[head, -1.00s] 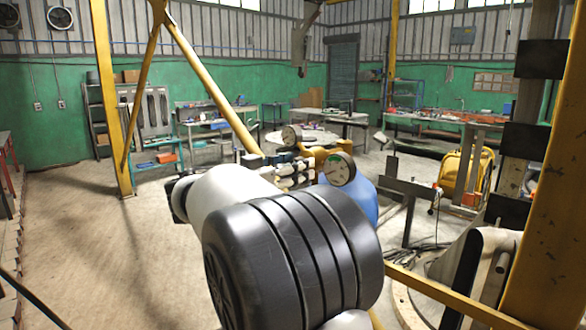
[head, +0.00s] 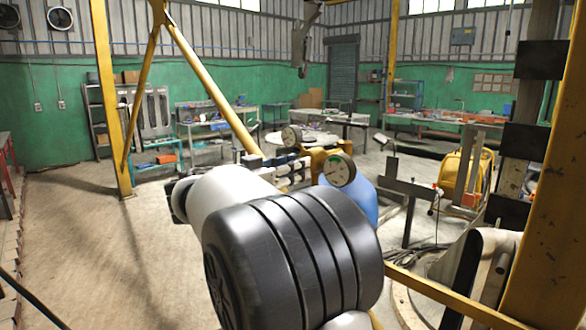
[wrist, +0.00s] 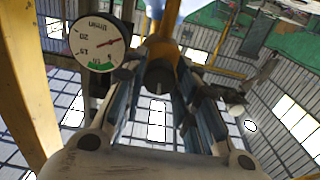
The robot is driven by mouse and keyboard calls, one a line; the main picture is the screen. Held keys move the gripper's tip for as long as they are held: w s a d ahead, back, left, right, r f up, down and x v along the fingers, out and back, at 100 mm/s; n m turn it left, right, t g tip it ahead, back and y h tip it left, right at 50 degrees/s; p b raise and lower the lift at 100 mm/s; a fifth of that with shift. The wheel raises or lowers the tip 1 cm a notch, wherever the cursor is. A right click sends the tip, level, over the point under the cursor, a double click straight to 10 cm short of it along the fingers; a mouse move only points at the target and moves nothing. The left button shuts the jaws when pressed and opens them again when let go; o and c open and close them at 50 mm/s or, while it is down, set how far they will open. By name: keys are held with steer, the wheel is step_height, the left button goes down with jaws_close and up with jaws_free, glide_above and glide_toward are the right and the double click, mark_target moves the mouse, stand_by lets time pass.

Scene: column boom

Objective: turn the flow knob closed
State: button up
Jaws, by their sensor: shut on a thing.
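The flow knob (wrist: 159,75) is a dark round knob in the wrist view, in front of a yellow fitting. My gripper (wrist: 160,88) has a finger on each side of it and is shut on it. In the head view my gripper (head: 291,172) reaches the brass-yellow regulator (head: 322,155); the knob is hidden there behind my gripper and arm. A round white dial gauge (head: 337,170) sits just right of my gripper. In the wrist view the gauge (wrist: 97,42) has a red needle and a green band and is close to the left finger.
A second gauge (head: 291,136) stands behind my gripper. A blue cylinder (head: 362,197) is below the regulator. A yellow post and brace (head: 205,70) rise at left. A yellow cart (head: 462,172) stands at right. The floor at left is clear.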

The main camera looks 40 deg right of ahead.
steer(key=shift+s+r+n+p, duration=0.1)
steer(key=shift+n+p, duration=0.95)
steer(key=shift+n, duration=6.85)
steer(key=o, duration=1.1)
steer(key=shift+c, duration=0.2)
